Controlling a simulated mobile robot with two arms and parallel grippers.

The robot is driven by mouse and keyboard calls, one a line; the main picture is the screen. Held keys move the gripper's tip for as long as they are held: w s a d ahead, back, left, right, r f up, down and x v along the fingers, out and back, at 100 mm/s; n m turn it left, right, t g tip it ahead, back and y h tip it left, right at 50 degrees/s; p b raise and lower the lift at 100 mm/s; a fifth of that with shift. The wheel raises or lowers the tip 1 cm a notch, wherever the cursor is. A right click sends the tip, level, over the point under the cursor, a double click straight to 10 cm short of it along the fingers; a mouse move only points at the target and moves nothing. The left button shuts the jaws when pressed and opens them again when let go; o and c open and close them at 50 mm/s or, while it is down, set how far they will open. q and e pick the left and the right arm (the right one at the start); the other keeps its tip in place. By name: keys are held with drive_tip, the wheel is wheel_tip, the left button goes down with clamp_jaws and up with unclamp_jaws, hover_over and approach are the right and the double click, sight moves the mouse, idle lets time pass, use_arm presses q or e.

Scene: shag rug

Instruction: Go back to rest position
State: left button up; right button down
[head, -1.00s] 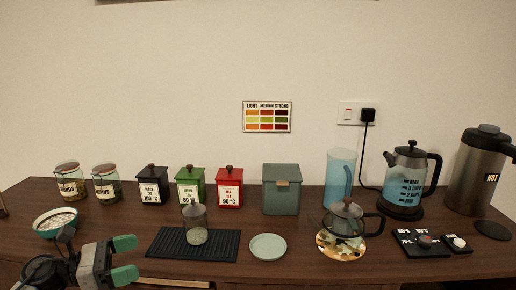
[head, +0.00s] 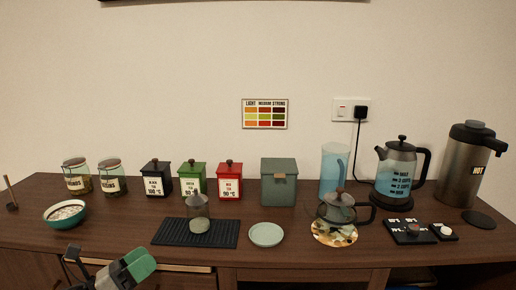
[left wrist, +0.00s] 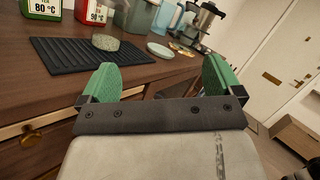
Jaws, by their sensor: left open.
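My left gripper (head: 132,266) has green finger pads and shows at the lower left of the head view, in front of the counter's front edge. In the left wrist view the two green fingers (left wrist: 160,80) stand apart with nothing between them. Beyond them lie the black ribbed mat (left wrist: 75,55) and the counter top. My right gripper does not show in either view.
The wooden counter (head: 200,258) holds a white-filled bowl (head: 65,222), jars, tea tins, a mat with a glass infuser (head: 198,225), a saucer (head: 266,234), a teapot (head: 340,214), a kettle (head: 398,175) and a flask (head: 462,170). Drawers are below.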

use_arm(q)
drive_tip(key=s+f+n+y, duration=0.5)
drive_tip(key=f+n+y, duration=0.25)
drive_tip(key=n, duration=0.65)
drive_tip(key=s+f+n+y, duration=0.55)
drive_tip(key=n+y, duration=0.35)
drive_tip(key=n, duration=0.6)
drive_tip(key=s+d+f+n+g+h, duration=0.1)
drive_tip(key=s+d+f+n+g, duration=0.1)
drive_tip(key=s+n+g, duration=0.3)
drive_tip(key=s+d+f+n+g, duration=0.1)
drive_tip(key=s+f+g, duration=0.15)
drive_tip(key=s, duration=0.55)
drive_tip(key=s+d+f+n+g+h, duration=0.1)
drive_tip(key=s+d+f+n+g, duration=0.15)
drive_tip(key=s, duration=0.35)
wheel_tip(320, 180, down, 22)
drive_tip(key=s+g+p, duration=0.1)
drive_tip(key=g+p, duration=0.1)
drive_tip(key=p, duration=0.3)
drive_tip(key=s+a+f+p, duration=0.1)
drive_tip(key=s+a+f, duration=0.1)
drive_tip(key=s+f, duration=0.4)
drive_tip(key=s+a+f+g+p, duration=0.1)
drive_tip(key=s+f, duration=0.4)
drive_tip(key=s, duration=0.5)
drive_tip(key=shift+a+f+y+p, duration=0.35)
drive_tip(key=shift+p, duration=0.25)
